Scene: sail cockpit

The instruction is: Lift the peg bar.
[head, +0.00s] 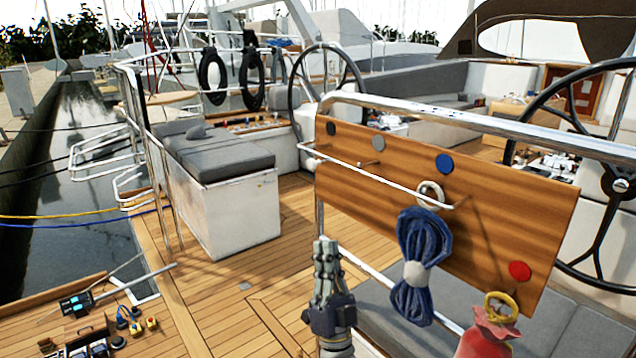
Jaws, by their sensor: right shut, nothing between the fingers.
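The peg bar (510,215) is a long brown wooden board at the centre right, in front of a steel rail. It carries coloured discs and metal pegs. A coiled blue rope (424,262) hangs from one peg by a pale ring (430,194). A red bag (488,332) hangs by a yellow loop at the board's lower right. My right gripper (325,245) points upward in the lower middle, below the board's left end and left of the rope. Its fingers are shut and empty, apart from the board. My left gripper is not in view.
A steel rail (480,122) runs along the board's top. A grey-cushioned bench (225,155) stands behind at left on open teak deck (200,290). Steering wheels (327,80) stand behind. Small tools lie at the lower left.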

